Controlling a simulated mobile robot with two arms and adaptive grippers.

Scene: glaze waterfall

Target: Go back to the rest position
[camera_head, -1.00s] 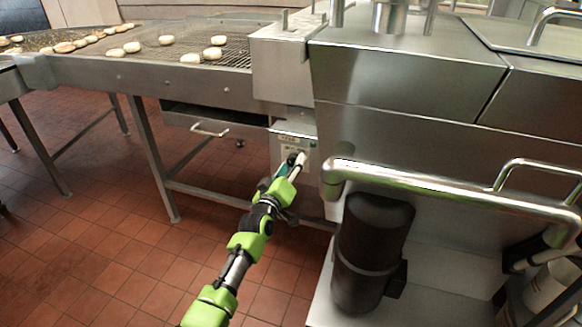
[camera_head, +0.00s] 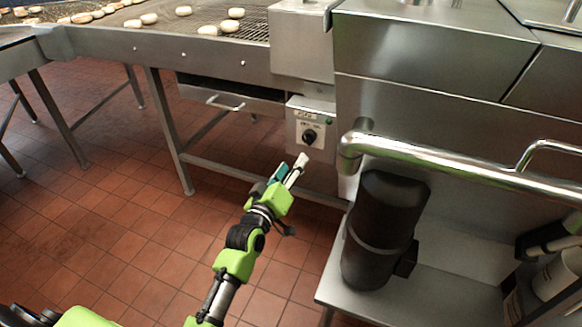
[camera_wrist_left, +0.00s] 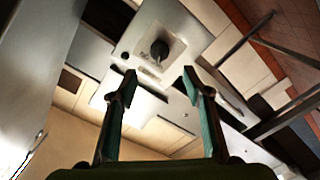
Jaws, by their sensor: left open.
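My left gripper (camera_head: 289,171) is open and empty in the head view, in front of and below the control box (camera_head: 311,126) with its black knob (camera_head: 309,136). A gap shows between the gripper and the box. In the left wrist view the two fingers of the left gripper (camera_wrist_left: 158,82) stand apart, with the knob (camera_wrist_left: 159,49) visible beyond them. My right gripper is not in view.
A steel conveyor (camera_head: 255,26) with several pale round dough pieces runs to the back left. A polished pipe rail (camera_head: 450,165) and a dark cylinder (camera_head: 384,230) stand to the right. The tiled floor (camera_head: 130,230) at left is open.

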